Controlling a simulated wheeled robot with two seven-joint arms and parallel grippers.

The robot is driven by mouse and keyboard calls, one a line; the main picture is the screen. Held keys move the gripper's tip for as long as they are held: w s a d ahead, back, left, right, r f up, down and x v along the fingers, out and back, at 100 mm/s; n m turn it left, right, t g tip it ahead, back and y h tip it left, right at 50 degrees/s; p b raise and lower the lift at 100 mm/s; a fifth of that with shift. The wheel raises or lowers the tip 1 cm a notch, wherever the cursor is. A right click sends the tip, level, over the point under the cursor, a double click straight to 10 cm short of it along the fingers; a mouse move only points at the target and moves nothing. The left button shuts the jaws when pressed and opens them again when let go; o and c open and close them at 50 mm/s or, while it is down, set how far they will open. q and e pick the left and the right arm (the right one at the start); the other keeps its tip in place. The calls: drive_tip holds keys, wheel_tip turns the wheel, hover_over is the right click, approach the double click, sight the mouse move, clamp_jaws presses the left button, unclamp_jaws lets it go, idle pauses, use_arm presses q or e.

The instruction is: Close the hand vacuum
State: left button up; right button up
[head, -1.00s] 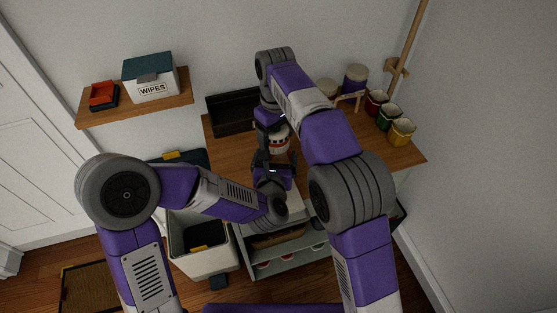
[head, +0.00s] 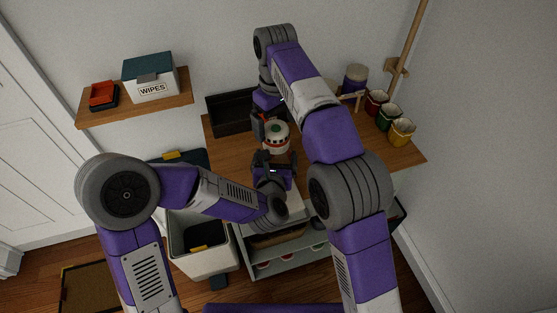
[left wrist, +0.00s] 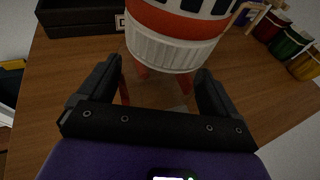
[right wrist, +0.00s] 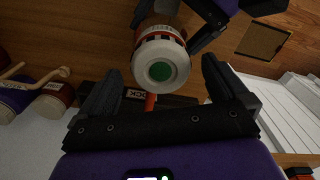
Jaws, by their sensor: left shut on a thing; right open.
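The hand vacuum (head: 277,137) is a round white body with red and dark bands and a green disc on its end. It stands upright on the wooden desk. My left gripper (head: 271,158) is shut on its lower part; in the left wrist view the fingers flank the ribbed white section (left wrist: 160,47), with red parts below. My right gripper (head: 262,122) is open and empty, behind and left of the vacuum in the head view. In the right wrist view the white end with the green disc (right wrist: 161,70) lies between the fingertips, apparently clear of them. Finger contact is partly hidden.
A dark tray (head: 232,113) sits at the desk's back left. Red, green and yellow pots (head: 402,131) line the right side, near a purple jar (head: 355,78). A wall shelf (head: 180,99) holds a wipes box. A bin (head: 205,262) stands below left.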

drive_tip(key=shift+r, duration=1.4)
use_arm(q)
drive_tip(key=o, duration=1.7)
drive_tip(key=shift+o, duration=0.2)
drive_tip(key=shift+s, duration=0.1)
drive_tip(key=v, duration=0.7)
drive_tip(key=shift+s, duration=0.2)
use_arm(e)
drive_tip(key=shift+r, duration=0.15)
use_arm(q)
drive_tip(key=shift+r, duration=0.15)
